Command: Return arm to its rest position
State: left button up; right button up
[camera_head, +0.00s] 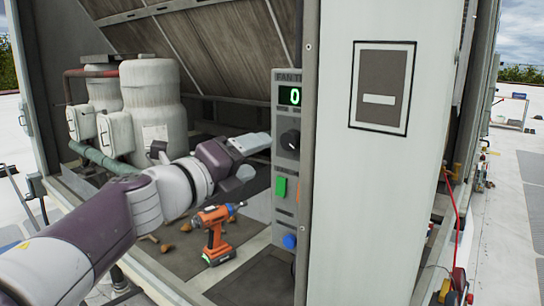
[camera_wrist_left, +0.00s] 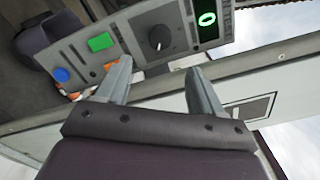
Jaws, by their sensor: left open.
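My left arm comes in from the left in the head view. Its gripper (camera_head: 250,158) is in front of the control panel (camera_head: 284,215), near the black knob (camera_head: 290,140). In the left wrist view the gripper's two fingers (camera_wrist_left: 158,85) are spread apart with nothing between them. The knob (camera_wrist_left: 159,37) shows beyond the fingertips, apart from them. The panel's green display (camera_head: 289,96) reads 0. A green button (camera_head: 281,187) and a blue button (camera_head: 290,241) sit lower on the panel. My right gripper is not in view.
An orange drill (camera_head: 215,234) stands on the cabinet floor below my left arm. Grey tanks (camera_head: 153,105) stand at the back left. A white door panel (camera_head: 385,200) is right of the control panel. Open roof lies at the far right.

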pick_arm(q)
jog(key=shift+v, duration=1.25)
jog(key=w+a+f+n+t+y, duration=0.1)
jog(key=w+a+f+n+y, duration=0.3)
jog(key=a+f+n+y, duration=0.9)
jog(key=s+f+n+g+h, duration=0.1)
jog(key=s+f+n+g, duration=0.15)
jog(key=f+n, duration=0.35)
jog(key=s+f+n+g+h, duration=0.1)
jog(key=s+f+n+g, duration=0.15)
jog(key=f+n, duration=0.35)
jog(key=s+d+f+n+g, duration=0.1)
jog(key=s+f+n+g, duration=0.5)
jog(key=s+f, duration=1.1)
jog(key=f+g, duration=0.2)
jog(key=g, duration=0.1)
jog(key=shift+d, duration=0.4)
